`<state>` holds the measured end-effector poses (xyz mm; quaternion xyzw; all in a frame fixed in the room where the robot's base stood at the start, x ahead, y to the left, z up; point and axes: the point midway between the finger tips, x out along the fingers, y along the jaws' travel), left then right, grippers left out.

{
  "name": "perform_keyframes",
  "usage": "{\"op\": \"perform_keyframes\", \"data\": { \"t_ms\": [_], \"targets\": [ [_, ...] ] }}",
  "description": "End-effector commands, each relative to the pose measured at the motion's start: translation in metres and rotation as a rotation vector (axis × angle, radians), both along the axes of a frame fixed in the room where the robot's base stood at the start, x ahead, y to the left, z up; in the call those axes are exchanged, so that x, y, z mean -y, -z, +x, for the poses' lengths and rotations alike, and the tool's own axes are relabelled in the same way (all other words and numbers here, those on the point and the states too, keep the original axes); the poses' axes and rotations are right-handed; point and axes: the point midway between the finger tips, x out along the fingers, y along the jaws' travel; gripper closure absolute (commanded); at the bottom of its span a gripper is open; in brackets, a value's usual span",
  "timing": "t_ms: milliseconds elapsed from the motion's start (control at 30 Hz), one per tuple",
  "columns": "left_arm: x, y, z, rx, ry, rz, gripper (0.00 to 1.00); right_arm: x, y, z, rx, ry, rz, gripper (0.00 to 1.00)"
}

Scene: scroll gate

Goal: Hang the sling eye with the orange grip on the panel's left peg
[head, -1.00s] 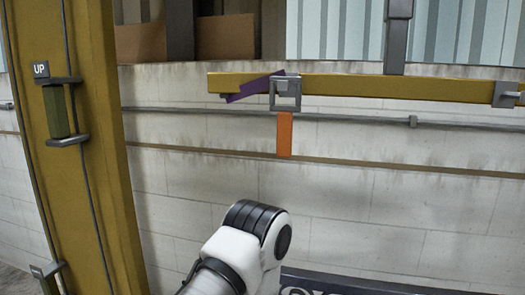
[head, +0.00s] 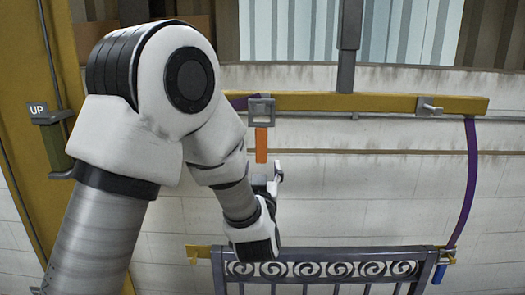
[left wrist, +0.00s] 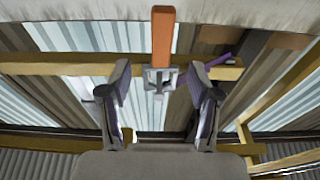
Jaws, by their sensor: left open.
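The grey square sling eye (head: 261,108) sits at the left part of the yellow beam, with its orange grip (head: 261,145) hanging below. Purple strap (head: 238,101) shows beside the eye. My left gripper (head: 275,178) points up just below the grip. In the left wrist view my left gripper (left wrist: 158,72) has its fingers apart, with the orange grip (left wrist: 163,38) and eye (left wrist: 158,80) in line with the gap; nothing is held. The dark scroll panel (head: 320,268) stands below, with a yellow left peg (head: 197,252) at its upper left. My right gripper is out of view.
The yellow beam (head: 350,102) hangs from a grey post (head: 348,45). A second purple sling (head: 471,180) runs from the beam's right end to a blue grip (head: 438,274) at the panel's right. A yellow column (head: 20,165) stands at left.

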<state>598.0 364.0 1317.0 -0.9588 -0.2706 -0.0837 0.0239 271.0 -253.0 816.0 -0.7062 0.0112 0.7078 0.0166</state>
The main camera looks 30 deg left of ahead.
Motion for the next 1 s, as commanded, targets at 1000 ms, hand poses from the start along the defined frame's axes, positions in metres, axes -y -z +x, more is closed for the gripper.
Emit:
{"op": "perform_keyframes", "data": {
  "t_ms": [1000],
  "targets": [
    [-0.049, -0.016, 0.079, -0.001, 0.0, 0.0, 0.38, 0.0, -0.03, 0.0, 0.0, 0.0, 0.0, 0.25]
  ]
}}
